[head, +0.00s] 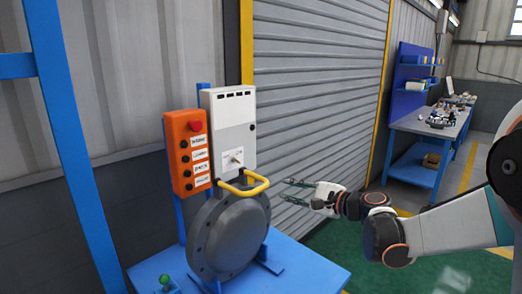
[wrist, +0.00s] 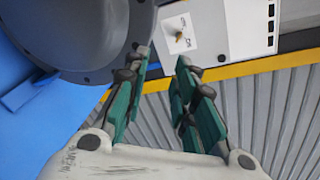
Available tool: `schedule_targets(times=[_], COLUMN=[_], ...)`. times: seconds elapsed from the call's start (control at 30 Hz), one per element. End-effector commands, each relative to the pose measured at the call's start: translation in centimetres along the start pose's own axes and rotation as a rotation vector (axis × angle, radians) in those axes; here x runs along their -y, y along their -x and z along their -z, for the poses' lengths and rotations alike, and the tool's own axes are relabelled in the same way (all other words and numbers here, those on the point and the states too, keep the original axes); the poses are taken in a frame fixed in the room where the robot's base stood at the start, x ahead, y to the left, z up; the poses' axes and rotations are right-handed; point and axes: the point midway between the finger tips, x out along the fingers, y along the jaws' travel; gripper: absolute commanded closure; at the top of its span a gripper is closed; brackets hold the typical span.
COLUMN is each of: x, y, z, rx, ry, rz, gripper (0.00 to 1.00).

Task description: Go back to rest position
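My gripper (head: 285,190) is open and empty. In the head view it points left, just right of the round grey flanged shell (head: 230,237) with its yellow handle (head: 243,184). In the wrist view the two green fingers of my gripper (wrist: 163,62) stand apart with nothing between them. The dark shell (wrist: 80,28) shows at the upper left there, beyond the left finger. I see no clear contact with it.
A blue stand (head: 290,270) carries the shell, an orange button box (head: 187,152), a white control box (head: 229,130) and a green knob (head: 164,279). A roller shutter (head: 315,85) stands behind. A blue workbench (head: 420,122) stands at the back right. Green floor is open below my arm.

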Motion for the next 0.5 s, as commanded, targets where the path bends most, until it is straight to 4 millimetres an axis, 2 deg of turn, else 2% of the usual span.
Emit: schedule_targets(times=[0.17,0.27,0.5], x=[-1.3,-2.7,-6.6], y=[1.9,3.7,9.3], z=[-2.5,-4.2,-7.3], rx=[-0.052,-0.090,-0.172], ry=[0.146,0.266,0.579], rz=[-0.092,-0.169,-0.375], gripper=[0.75,0.75,0.75])
